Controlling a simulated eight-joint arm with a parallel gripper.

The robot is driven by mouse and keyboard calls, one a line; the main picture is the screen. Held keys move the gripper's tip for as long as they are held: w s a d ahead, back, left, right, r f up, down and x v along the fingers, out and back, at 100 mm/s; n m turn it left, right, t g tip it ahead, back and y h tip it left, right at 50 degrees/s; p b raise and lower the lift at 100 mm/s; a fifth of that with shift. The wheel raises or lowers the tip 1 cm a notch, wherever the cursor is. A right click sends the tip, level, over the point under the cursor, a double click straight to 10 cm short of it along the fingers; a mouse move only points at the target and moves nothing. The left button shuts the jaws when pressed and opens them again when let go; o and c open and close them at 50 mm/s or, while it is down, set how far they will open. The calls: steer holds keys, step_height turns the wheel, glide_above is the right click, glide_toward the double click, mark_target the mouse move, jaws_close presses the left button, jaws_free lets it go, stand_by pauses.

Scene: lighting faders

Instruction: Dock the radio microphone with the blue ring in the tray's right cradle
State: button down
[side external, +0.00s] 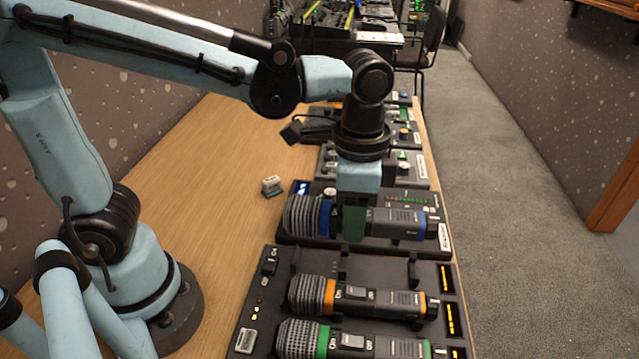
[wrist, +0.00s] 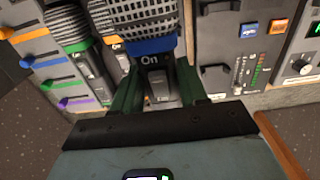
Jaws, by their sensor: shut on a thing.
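The radio microphone with the blue ring (side external: 325,217) lies roughly level in my gripper (side external: 354,222), its mesh head to the left. My gripper is shut across its body just behind the ring, one green finger showing in front. In the wrist view, the blue ring (wrist: 155,45) shows ahead of my gripper (wrist: 158,88), with a green finger on each side. The dark tray (side external: 250,318) is nearer the side camera. Its far cradle (side external: 350,263) is empty, with upright hooks at both ends. The microphone is beyond this cradle; its height above the panel is unclear.
An orange-ringed microphone (side external: 345,296) and a green-ringed microphone (side external: 340,340) lie in the tray's nearer cradles. Beyond the held microphone stand several control panels (side external: 415,170). A small box (side external: 271,186) sits on the table (side external: 195,165). The table's left part is mostly clear.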

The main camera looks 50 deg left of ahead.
steer(key=shift+s+d+r, duration=0.25)
steer(key=shift+s+d, duration=0.05)
steer(key=shift+d, duration=0.05)
steer(key=shift+d+f, duration=0.1)
steer(key=shift+f, duration=0.05)
steer(key=f, duration=0.1)
steer(key=w+f, duration=0.2)
steer(key=f, duration=0.1)
steer(key=shift+w+a, duration=0.2)
steer(key=shift+a, duration=0.05)
steer(key=shift+f, duration=2.55)
steer(key=shift+f, duration=0.55)
steer(key=c, duration=0.5)
jaws_free()
steer(key=c, duration=0.4)
